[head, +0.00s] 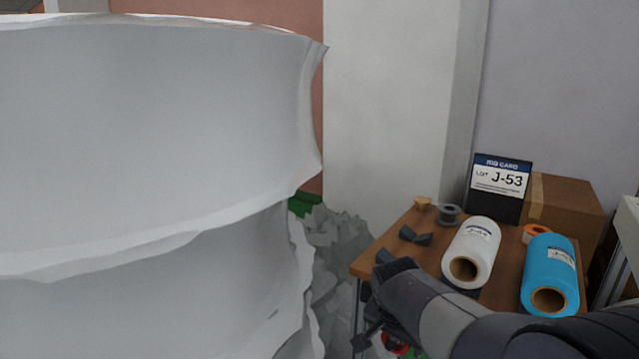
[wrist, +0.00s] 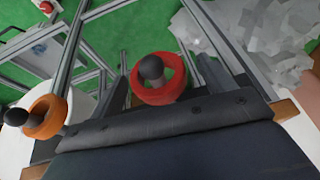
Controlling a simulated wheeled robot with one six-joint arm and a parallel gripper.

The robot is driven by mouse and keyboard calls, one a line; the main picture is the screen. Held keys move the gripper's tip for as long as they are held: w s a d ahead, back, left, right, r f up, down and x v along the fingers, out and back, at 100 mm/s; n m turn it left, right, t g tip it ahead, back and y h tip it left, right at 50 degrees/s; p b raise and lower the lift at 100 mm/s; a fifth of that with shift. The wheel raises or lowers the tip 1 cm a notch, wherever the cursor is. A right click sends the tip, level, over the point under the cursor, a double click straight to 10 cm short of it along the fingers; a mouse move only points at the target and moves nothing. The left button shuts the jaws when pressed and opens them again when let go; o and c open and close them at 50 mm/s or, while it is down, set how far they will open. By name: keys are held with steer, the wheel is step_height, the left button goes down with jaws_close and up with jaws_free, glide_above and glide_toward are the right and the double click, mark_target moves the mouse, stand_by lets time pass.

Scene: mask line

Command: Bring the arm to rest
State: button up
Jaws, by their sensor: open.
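My arm reaches in from the lower right of the head view. My gripper (head: 368,336) is at its left end, dark and small, near the front left corner of the wooden table (head: 364,266). It is open, and I see nothing held in it. In the wrist view a red ring (wrist: 158,92) around a dark rounded knob lies beyond a dark padded bar (wrist: 165,123) with bolts. An orange ring (wrist: 45,118) around a similar knob is at the left.
A white roll (head: 478,245) and a blue roll (head: 552,268) lie on the table, with a J-53 sign (head: 497,188) and a cardboard box (head: 565,207) behind. A large white sheet-like mass (head: 150,130) fills the left. Metal rails (wrist: 232,52) stand over green floor (wrist: 130,28).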

steer(key=shift+r, duration=0.15)
stand_by(0.3)
steer(key=shift+f, duration=0.2)
steer(key=p+v, duration=0.4)
steer(key=v, duration=0.7)
steer(key=b+x, duration=0.4)
steer(key=x, duration=0.6)
steer(key=shift+w+f, duration=0.1)
steer(key=shift+f, duration=0.3)
steer(key=shift+w+d+r+p, duration=0.1)
steer(key=shift+w+r+p, duration=0.1)
steer(key=shift+r+p, duration=0.35)
steer(key=s+a+b, duration=0.2)
steer(key=s+a, duration=0.2)
steer(key=s, duration=0.2)
steer(key=shift+f, duration=0.3)
